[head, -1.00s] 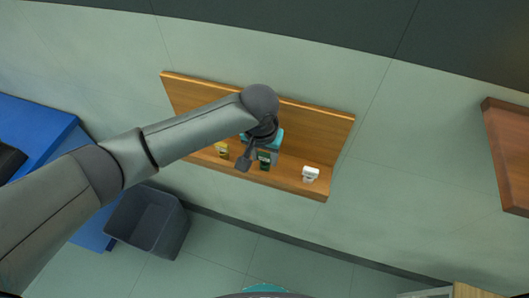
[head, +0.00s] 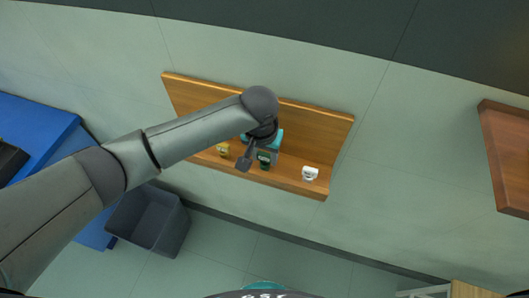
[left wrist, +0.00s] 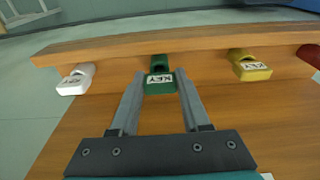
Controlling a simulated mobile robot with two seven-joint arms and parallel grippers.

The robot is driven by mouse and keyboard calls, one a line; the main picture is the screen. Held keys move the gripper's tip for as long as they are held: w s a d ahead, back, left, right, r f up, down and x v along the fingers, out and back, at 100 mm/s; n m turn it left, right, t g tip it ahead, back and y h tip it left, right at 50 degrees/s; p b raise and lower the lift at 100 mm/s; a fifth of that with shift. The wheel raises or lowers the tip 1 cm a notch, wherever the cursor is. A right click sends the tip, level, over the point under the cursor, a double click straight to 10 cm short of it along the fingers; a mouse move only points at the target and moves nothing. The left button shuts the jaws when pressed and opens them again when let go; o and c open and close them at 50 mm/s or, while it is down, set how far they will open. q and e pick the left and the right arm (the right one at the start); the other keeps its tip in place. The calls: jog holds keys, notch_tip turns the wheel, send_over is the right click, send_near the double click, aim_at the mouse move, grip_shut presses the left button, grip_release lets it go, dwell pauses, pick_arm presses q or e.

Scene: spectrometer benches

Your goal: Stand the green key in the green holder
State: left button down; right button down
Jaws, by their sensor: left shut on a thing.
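The green key (left wrist: 160,80), a small green piece with a white KEY label, is between the fingertips of my left gripper (left wrist: 159,76) in the left wrist view. The gripper is shut on it, just at the wooden shelf. In the head view the green key (head: 264,159) shows below my left gripper (head: 267,145), whose fingers are mostly hidden by the wrist. I cannot tell a separate green holder apart from the key, nor whether the key is seated in it. My right gripper is not in view.
A white KEY-labelled piece (left wrist: 75,79) and a yellow one (left wrist: 249,66) stand on the wooden shelf (head: 225,90), one on each side of the green one with gaps between. A red piece (left wrist: 310,55) is at the wrist view's edge. A grey bin (head: 150,222) stands on the floor.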

pick_arm(q)
jog(key=shift+f+b, duration=0.3)
jog(key=shift+f, duration=0.25)
dwell(0.4)
jog(key=c, duration=0.7)
grip_release()
jog(key=shift+o, duration=0.2)
jog(key=shift+s+r+p, duration=0.15)
jog(key=shift+r+p, duration=0.15)
jog(key=shift+r, duration=0.5)
jog(key=shift+s+r+p, duration=0.1)
jog(key=shift+r+p, duration=0.2)
jog(key=shift+r, duration=0.45)
notch_tip(320, 180, up, 8)
jog(key=s, duration=0.1)
jog(key=shift+a, duration=0.3)
jog(key=shift+f, duration=0.1)
